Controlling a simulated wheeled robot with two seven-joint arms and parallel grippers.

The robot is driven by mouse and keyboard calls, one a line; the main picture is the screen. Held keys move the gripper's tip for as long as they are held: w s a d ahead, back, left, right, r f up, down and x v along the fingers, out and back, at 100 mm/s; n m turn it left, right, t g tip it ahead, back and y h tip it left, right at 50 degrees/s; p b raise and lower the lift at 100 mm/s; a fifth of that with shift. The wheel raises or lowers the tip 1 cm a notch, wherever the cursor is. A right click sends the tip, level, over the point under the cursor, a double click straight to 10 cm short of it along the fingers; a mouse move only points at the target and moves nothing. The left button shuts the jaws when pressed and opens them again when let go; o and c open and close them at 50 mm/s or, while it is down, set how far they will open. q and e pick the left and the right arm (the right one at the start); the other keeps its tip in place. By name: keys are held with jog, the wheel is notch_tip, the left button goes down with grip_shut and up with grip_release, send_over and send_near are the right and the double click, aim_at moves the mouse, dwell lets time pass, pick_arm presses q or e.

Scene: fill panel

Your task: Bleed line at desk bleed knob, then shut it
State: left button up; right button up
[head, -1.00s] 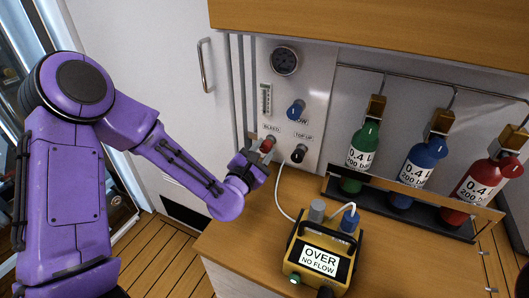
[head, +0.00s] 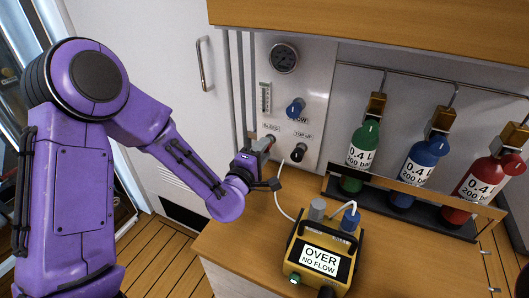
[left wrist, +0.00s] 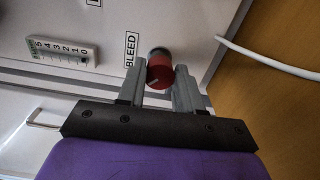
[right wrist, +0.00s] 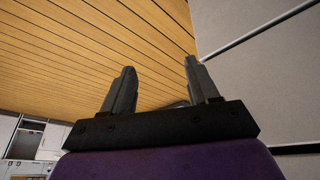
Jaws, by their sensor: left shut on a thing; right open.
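The red bleed knob (left wrist: 159,72) sits on the pale panel (head: 313,77) beside a BLEED label (left wrist: 130,50). My left gripper (head: 263,149) is at the knob and shut on it, with one finger on each side in the left wrist view. In the head view the gripper mostly hides the knob. The yellow meter box (head: 296,277) on the desk reads OVER, NO FLOW. My right gripper (right wrist: 159,82) shows only in its wrist view, open and empty above wooden flooring.
A blue knob (head: 296,108), a black TOP-UP knob (head: 298,152), a gauge (head: 284,58) and a small scale (head: 265,98) share the panel. Green (head: 365,148), blue (head: 420,165) and red (head: 480,184) bottles stand in a rack. A white hose (head: 279,195) runs along the desk.

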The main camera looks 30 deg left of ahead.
pick_arm(q)
jog(key=m, duration=0.4)
jog(key=shift+f+m, duration=0.1)
jog(key=shift+m, duration=0.2)
jog(key=shift+m+b, duration=0.45)
jog(key=shift+m, duration=1.85)
jog(key=o, duration=1)
jog(key=shift+o, duration=0.2)
